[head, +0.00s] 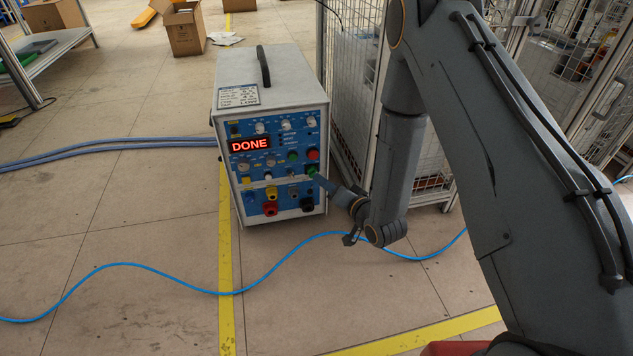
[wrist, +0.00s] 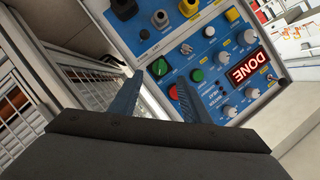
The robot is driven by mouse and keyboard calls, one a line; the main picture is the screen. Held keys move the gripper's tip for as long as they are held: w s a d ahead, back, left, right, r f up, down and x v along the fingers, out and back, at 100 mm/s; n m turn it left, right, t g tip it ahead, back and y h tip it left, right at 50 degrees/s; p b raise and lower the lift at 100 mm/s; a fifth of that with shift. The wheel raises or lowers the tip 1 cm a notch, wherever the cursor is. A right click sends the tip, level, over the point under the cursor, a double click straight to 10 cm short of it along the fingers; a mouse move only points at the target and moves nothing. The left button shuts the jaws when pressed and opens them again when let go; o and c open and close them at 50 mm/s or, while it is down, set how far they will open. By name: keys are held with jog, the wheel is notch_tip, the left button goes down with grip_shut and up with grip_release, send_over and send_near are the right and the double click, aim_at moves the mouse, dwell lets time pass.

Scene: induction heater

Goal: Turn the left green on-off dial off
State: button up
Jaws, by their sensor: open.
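The induction heater (head: 270,135) is a grey-topped box with a blue front panel and a lit red DONE display (head: 249,145). A green dial (head: 312,169) sits near the panel's right edge; the wrist view shows it (wrist: 159,67) with a dark line across its face, its exact setting unclear. My gripper (head: 314,178) is at the panel's right side, close to this dial. In the wrist view my gripper (wrist: 160,82) is open, with one finger to each side of the dial. I cannot tell whether either finger touches it. The fingers hold nothing.
A round green button (head: 292,155) and a red button (head: 313,154) sit close to the dial; one finger partly covers the red one in the wrist view. A wire-mesh fence (head: 350,90) stands right of the heater. A blue cable (head: 130,265) crosses the floor.

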aim_at(313, 172)
jog(key=b+x, duration=0.3)
jog(key=x, duration=0.4)
jog(key=shift+w+a, duration=0.2)
jog(key=shift+w, duration=0.05)
jog(key=shift+c, duration=0.3)
jog(key=c, duration=0.9)
jog(key=shift+c, duration=0.3)
